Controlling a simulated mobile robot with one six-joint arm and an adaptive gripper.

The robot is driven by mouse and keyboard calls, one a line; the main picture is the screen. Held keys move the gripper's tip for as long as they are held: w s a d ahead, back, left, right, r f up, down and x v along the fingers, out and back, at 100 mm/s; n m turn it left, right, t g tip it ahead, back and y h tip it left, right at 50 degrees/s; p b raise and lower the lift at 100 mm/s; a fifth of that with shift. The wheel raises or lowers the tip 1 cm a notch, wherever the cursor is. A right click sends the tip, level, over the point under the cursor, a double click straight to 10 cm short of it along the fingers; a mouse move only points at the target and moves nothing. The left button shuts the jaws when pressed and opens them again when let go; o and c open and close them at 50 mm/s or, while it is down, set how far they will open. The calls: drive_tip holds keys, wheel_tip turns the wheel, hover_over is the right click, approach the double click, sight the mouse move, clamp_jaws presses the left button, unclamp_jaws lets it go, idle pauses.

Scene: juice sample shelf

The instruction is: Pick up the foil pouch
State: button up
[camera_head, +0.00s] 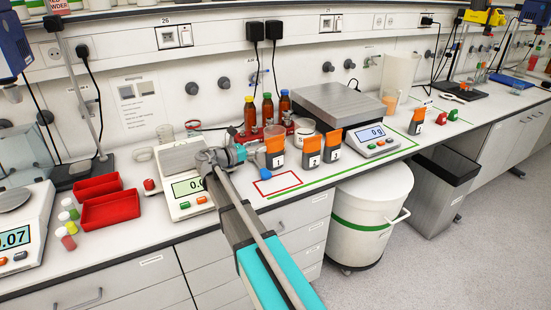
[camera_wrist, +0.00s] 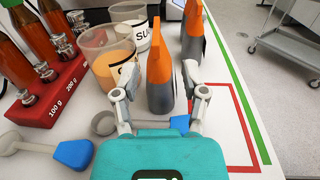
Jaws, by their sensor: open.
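Several grey foil pouches with orange tops stand upright on the bench. The pouch labelled 1 (camera_head: 275,160) is nearest my gripper (camera_head: 237,154) in the head view, and pouches 2 (camera_head: 312,157) and 3 (camera_head: 333,149) stand to its right. In the wrist view, my open gripper (camera_wrist: 162,78) has one finger on each side of the nearest pouch (camera_wrist: 160,88). I cannot tell whether either finger touches it. A second pouch (camera_wrist: 192,45) stands just behind and to the right. Another pouch (camera_head: 416,122) stands farther right in the head view.
A beaker of orange contents (camera_wrist: 112,70) stands close left of the nearest pouch. Blue-handled scoops (camera_wrist: 73,154) lie in front. A red-outlined area (camera_head: 277,182) is bare. A scale (camera_head: 185,185) stands left of my gripper.

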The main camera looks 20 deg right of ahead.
sight(275, 141)
drive_tip(key=shift+w+d, duration=0.15)
drive_tip(key=shift+d, duration=0.85)
drive_tip(key=shift+d, duration=0.1)
drive_tip(key=shift+w+d+f, duration=0.1)
drive_tip(key=shift+w+d, duration=0.05)
drive_tip(key=shift+d, duration=0.65)
drive_tip(key=shift+w+d, duration=0.2)
drive_tip(key=shift+d, duration=0.65)
drive_tip(key=shift+w+d+f, duration=0.1)
drive_tip(key=shift+w+d, duration=0.05)
drive_tip(key=shift+d, duration=0.65)
clamp_jaws()
